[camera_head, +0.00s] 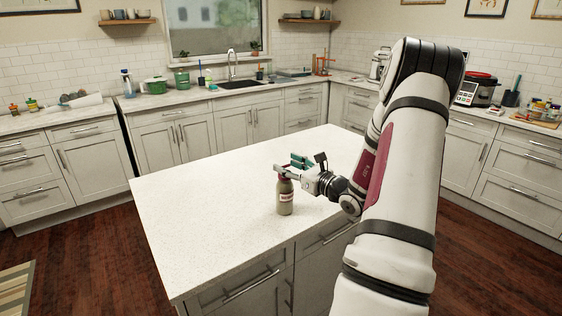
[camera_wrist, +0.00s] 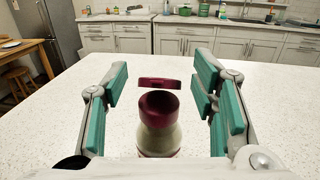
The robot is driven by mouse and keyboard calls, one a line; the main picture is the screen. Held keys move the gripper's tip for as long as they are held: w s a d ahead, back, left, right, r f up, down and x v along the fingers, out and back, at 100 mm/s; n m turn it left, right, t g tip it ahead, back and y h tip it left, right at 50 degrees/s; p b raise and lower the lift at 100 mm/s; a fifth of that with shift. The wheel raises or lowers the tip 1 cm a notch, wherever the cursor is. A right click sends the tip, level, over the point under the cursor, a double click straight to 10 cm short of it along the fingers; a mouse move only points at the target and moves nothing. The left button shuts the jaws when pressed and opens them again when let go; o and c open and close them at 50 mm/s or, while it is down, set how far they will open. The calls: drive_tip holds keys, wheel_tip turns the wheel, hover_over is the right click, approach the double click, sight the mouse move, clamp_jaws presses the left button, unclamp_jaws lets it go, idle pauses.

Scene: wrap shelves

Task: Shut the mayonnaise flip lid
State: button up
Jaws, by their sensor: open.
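The mayonnaise bottle (camera_head: 285,204) stands upright on the white island top, pale with a dark red label. In the wrist view its dark red cap (camera_wrist: 158,104) faces me, with the bottle body (camera_wrist: 158,138) below. The flip lid (camera_wrist: 160,84) is open, raised at the far side of the cap. My gripper (camera_head: 294,165) is at the bottle's top, coming from the right in the head view. It is open, and its teal-padded fingers (camera_wrist: 161,78) stand left and right of the cap with gaps on both sides. Nothing is held between them.
The island countertop (camera_head: 215,180) is otherwise clear around the bottle. The bottle stands not far from the island's front edge. Counters with a sink (camera_head: 240,84), green pots (camera_head: 155,85) and a cooker (camera_head: 477,90) line the walls, well away from my gripper.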

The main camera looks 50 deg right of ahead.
drive_tip(key=shift+w+d, duration=0.15)
drive_tip(key=shift+w, duration=1.8)
drive_tip(key=shift+c, duration=0.6)
drive_tip(key=c, duration=1)
